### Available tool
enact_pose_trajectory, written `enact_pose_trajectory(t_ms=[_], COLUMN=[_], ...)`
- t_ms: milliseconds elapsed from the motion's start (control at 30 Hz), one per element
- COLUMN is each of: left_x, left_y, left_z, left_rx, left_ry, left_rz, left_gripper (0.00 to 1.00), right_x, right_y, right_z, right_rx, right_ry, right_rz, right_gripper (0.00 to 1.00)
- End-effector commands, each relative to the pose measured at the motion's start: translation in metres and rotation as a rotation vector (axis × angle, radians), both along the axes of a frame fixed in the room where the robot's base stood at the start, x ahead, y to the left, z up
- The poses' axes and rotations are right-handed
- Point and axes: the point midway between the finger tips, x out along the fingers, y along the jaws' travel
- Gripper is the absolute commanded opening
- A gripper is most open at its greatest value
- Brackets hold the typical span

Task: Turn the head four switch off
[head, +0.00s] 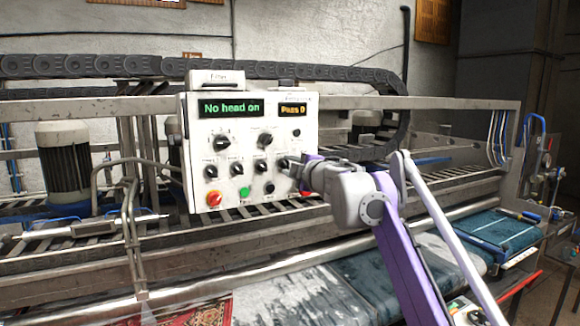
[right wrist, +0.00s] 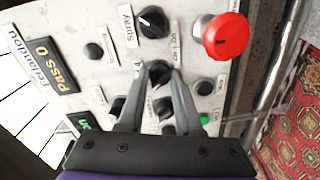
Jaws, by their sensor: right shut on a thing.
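The white control panel (head: 250,140) stands upright on the machine frame, with a row of small black rotary switches below two larger knobs. Its displays read "No head on" (head: 230,107) and "Pass 0" (head: 292,109). My right gripper (head: 291,168) is at the right end of the switch row, over the head four switch, which it partly hides. In the right wrist view, my two grey fingertips (right wrist: 160,76) are on either side of this black head four switch (right wrist: 160,70), shut on it. Its pointer angle is not clear. My left gripper is not in view.
A red button (right wrist: 226,36) juts out near the fingers, with a black "Spray" knob (right wrist: 152,22) beside it. A metal rail (head: 260,264) runs below the panel.

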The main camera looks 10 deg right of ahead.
Motion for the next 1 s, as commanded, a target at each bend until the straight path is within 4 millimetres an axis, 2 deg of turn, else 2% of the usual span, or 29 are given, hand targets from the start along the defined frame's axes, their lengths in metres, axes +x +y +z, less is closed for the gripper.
enact_pose_trajectory(t_ms=[633,667,800,1000], left_x=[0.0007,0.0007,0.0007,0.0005], left_y=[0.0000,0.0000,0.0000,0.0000], left_z=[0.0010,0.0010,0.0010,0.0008], left_rx=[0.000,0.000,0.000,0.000], left_ry=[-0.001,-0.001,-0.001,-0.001], left_rz=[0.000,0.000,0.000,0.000], left_gripper=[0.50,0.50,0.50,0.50], right_x=[-0.0001,-0.0001,0.0000,0.0000], right_y=[-0.0001,-0.0001,0.0000,0.0000], right_z=[0.0010,0.0010,0.0008,0.0004], right_rx=[-0.051,-0.050,-0.050,-0.049], right_ry=[-0.011,-0.011,-0.011,-0.010], right_rz=[-0.001,-0.001,-0.001,0.000], right_gripper=[0.00,0.38,0.63,0.64])
